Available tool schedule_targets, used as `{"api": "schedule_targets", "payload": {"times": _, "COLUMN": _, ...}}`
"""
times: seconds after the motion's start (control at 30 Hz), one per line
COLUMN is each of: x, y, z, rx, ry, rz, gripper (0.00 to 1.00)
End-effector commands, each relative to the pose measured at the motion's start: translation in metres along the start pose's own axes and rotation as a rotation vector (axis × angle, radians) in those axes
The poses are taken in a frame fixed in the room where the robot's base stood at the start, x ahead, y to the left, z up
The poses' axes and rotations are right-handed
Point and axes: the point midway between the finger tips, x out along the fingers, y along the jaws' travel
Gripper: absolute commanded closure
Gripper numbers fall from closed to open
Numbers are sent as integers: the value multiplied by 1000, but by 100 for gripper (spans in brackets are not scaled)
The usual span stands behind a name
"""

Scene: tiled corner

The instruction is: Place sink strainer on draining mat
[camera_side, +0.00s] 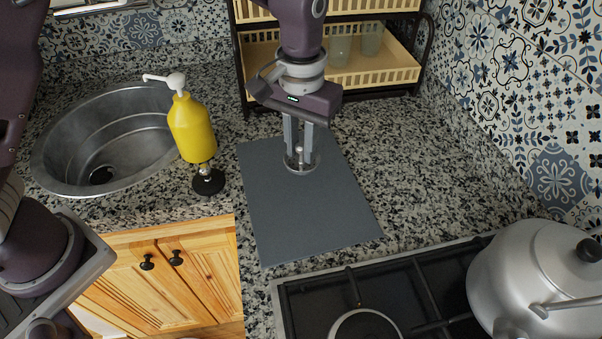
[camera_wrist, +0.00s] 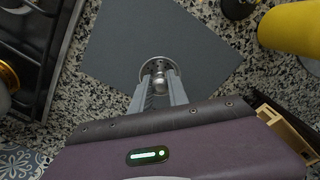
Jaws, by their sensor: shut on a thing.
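The sink strainer (camera_side: 300,166) is a small silver metal disc with a round knob on top. It is at the far part of the grey draining mat (camera_side: 305,215), on or just above its surface; I cannot tell if it touches. My gripper (camera_side: 300,150) points down and is shut on the strainer's knob. In the wrist view the strainer (camera_wrist: 157,68) shows between the tips of my gripper (camera_wrist: 158,84), with the mat (camera_wrist: 160,30) around and beyond it.
A yellow soap bottle (camera_side: 192,128) and a black-based item (camera_side: 208,181) stand left of the mat, by the steel sink (camera_side: 58,150). A rack (camera_side: 365,75) with glasses is behind. The stove (camera_side: 400,290) and kettle (camera_side: 540,275) are in front and right. The mat's near part is clear.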

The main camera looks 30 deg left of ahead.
Motion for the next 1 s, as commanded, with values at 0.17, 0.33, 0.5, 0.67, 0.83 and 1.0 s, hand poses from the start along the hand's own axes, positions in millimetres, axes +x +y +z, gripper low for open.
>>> {"api": "schedule_targets", "payload": {"times": 0.17, "x": 33, "y": -1, "z": 0, "rx": -1, "ry": -3, "rz": -3, "gripper": 100}}
{"api": "schedule_targets", "payload": {"times": 0.33, "x": 59, "y": -1, "z": 0, "rx": 1, "ry": -1, "rz": -1, "gripper": 100}}
{"api": "schedule_targets", "payload": {"times": 0.5, "x": 59, "y": -1, "z": -1, "rx": 2, "ry": 2, "rz": 0, "gripper": 100}}
{"api": "schedule_targets", "payload": {"times": 0.67, "x": 62, "y": -1, "z": -1, "rx": 1, "ry": 1, "rz": 0, "gripper": 100}}
{"api": "schedule_targets", "payload": {"times": 0.83, "x": 62, "y": -1, "z": -1, "rx": 2, "ry": 1, "rz": 0, "gripper": 58}}
{"api": "schedule_targets", "payload": {"times": 1.0, "x": 62, "y": -1, "z": -1, "rx": 2, "ry": 1, "rz": 0, "gripper": 58}}
